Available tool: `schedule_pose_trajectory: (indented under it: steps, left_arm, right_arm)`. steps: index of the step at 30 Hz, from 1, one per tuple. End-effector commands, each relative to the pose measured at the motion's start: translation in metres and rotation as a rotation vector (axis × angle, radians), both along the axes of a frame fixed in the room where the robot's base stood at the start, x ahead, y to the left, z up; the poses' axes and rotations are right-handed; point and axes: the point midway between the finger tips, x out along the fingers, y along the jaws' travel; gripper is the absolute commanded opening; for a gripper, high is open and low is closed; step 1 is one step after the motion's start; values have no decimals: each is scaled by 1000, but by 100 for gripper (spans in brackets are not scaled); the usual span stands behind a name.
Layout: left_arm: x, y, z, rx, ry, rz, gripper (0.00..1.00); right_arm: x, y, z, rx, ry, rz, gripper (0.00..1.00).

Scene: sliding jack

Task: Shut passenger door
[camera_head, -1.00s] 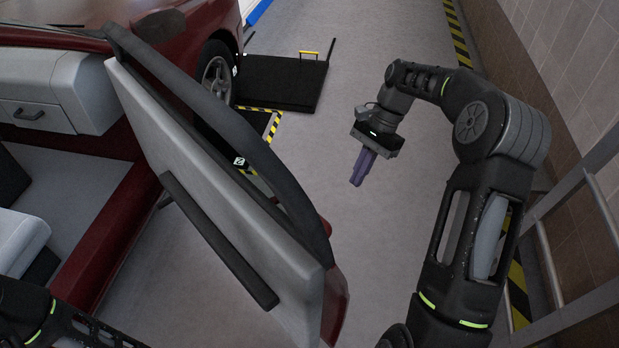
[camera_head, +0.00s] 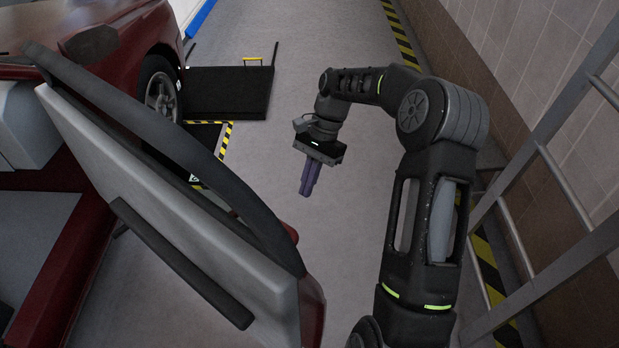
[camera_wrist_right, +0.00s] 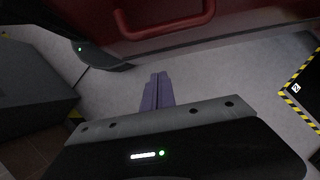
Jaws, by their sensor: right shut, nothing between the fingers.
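The passenger door (camera_head: 170,200) of the dark red car stands wide open in the head view, its grey inner panel toward me and its red outer skin at the right edge. My right gripper (camera_head: 306,192) is shut and empty, with purple fingers pointing down, to the right of the door and apart from it. In the right wrist view the shut fingers (camera_wrist_right: 156,92) point toward a red panel with a red handle (camera_wrist_right: 165,22), with floor between. My left gripper is not in view.
The car's front wheel (camera_head: 160,95) and a black platform (camera_head: 228,92) with a yellow handle lie beyond the door. A metal ladder-like frame (camera_head: 540,150) and tiled wall stand at the right. Grey floor between door and right arm is clear.

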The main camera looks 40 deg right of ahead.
Motion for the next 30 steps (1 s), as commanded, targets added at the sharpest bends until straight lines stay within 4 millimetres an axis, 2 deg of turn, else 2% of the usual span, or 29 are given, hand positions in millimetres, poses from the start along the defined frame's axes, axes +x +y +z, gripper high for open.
schedule_pose_trajectory:
  steps: [8, 12, 16, 30]
  left_arm:
    - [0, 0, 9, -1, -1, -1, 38]
    - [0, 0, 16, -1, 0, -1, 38]
    - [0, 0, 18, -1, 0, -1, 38]
    - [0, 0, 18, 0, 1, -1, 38]
  right_arm:
    - [-8, 26, -49, 3, 3, 1, 0]
    - [-14, 46, -41, 1, -2, 1, 0]
    - [-17, 57, -39, -1, -2, 0, 0]
    - [-18, 61, -40, -1, -2, -2, 0]
